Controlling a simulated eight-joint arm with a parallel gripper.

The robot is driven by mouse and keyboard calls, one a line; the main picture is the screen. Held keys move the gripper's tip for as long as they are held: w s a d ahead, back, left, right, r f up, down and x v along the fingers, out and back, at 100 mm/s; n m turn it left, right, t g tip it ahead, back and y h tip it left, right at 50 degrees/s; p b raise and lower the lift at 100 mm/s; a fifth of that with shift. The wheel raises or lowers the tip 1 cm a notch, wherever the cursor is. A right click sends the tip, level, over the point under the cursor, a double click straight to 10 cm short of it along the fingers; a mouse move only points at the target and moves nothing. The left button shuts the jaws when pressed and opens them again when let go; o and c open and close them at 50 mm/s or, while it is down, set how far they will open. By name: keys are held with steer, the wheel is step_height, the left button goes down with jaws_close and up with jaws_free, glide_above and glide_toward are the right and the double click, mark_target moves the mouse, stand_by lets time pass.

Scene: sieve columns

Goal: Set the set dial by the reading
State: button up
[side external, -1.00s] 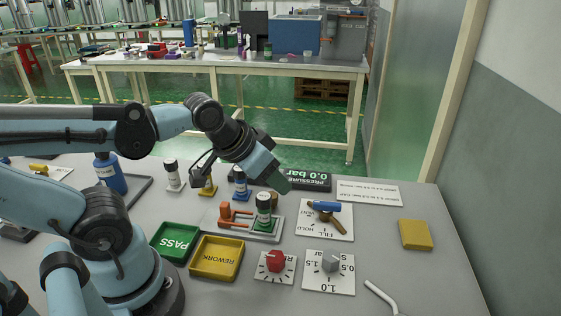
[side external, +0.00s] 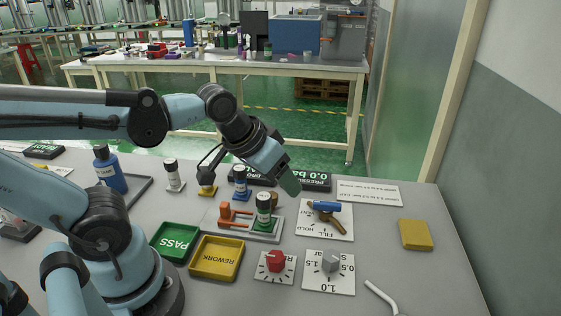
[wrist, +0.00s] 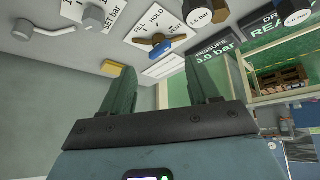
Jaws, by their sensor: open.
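The set dial (side external: 331,262) is a grey knob on a white plate marked 0.5, 1.0 and 1.5, at the front right. It also shows at the top left of the wrist view (wrist: 94,18). The black pressure display (side external: 313,182) at the back reads 0.0 bar in the side view. In the wrist view a finger partly covers the display (wrist: 214,50). My gripper (side external: 290,184) is open and empty, above the table near the display and behind the dial. Its two green fingers are apart in the wrist view (wrist: 161,78).
A fill/hold valve (side external: 326,207) with a blue handle lies between my gripper and the dial. A green column (side external: 263,208) stands in a grey fixture beside an orange clamp (side external: 228,213). A red knob (side external: 275,261) is left of the dial. PASS (side external: 174,241) and REWORK (side external: 216,258) trays are further left.

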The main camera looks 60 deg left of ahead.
steer(key=w+d+n+g, duration=0.2)
steer(key=d+n+g, duration=0.1)
steer(key=d, duration=0.2)
steer(key=n+g, duration=0.3)
steer(key=n, duration=0.2)
glide_toward(331, 254)
step_height(331, 254, down, 9)
steer(key=shift+w+d+f, duration=0.1)
steer(key=shift+f, duration=0.15)
steer(key=c, duration=1.1)
steer(key=shift+o, duration=0.2)
